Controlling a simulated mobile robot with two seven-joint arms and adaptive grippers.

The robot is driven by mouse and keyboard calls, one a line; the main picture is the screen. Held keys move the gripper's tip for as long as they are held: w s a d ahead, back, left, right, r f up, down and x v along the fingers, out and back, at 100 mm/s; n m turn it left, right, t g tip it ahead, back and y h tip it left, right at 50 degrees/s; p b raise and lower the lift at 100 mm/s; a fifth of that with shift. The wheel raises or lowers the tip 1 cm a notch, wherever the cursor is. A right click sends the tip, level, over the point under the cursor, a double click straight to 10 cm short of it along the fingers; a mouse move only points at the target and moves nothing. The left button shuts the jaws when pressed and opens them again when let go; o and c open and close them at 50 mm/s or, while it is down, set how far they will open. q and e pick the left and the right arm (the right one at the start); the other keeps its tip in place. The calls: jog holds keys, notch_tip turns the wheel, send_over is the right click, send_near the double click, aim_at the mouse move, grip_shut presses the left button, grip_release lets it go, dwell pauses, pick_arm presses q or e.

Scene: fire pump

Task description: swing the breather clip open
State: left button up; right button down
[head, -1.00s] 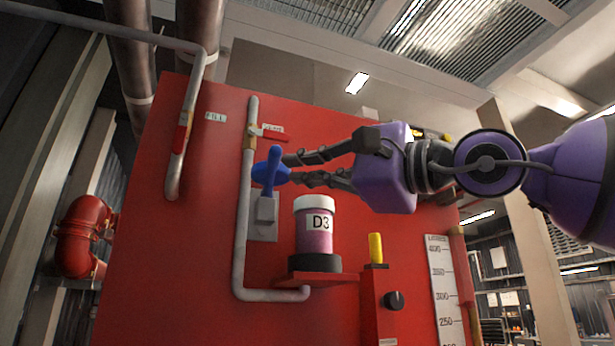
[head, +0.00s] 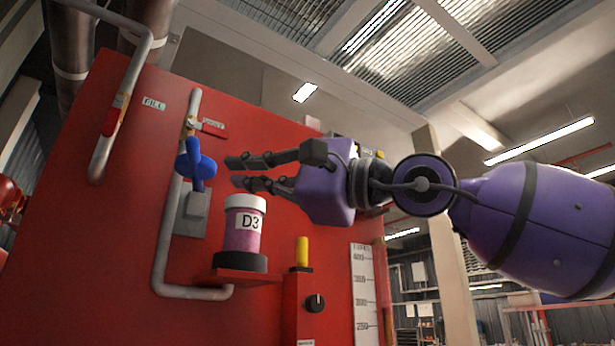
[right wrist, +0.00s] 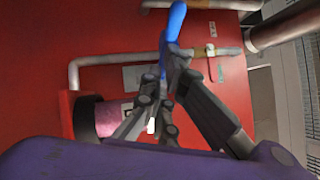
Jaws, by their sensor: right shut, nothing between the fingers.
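A blue clip-like part (head: 195,163), which I take to be the breather clip, sits on a grey block (head: 193,207) on the red panel. It has a bar and a rounded lobe on its right. My right gripper (head: 230,173) is just right of it, fingers pointing at it, with a small gap between. The gripper is shut and empty. In the right wrist view the blue part (right wrist: 173,22) rises beyond the fingertips (right wrist: 170,68), which partly hide its lower end. My left gripper is not in view.
A grey pipe (head: 165,240) with a red-handled valve (head: 212,130) runs beside the clip. A yellow post (head: 303,252) and a black knob (head: 315,302) are lower right.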

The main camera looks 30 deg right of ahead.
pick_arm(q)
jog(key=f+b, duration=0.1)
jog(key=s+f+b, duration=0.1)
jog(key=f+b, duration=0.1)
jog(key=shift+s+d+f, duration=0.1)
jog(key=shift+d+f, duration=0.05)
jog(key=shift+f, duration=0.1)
pick_arm(e)
jog(key=a+v, duration=0.1)
jog(key=v, duration=0.9)
jog(key=shift+s, duration=0.45)
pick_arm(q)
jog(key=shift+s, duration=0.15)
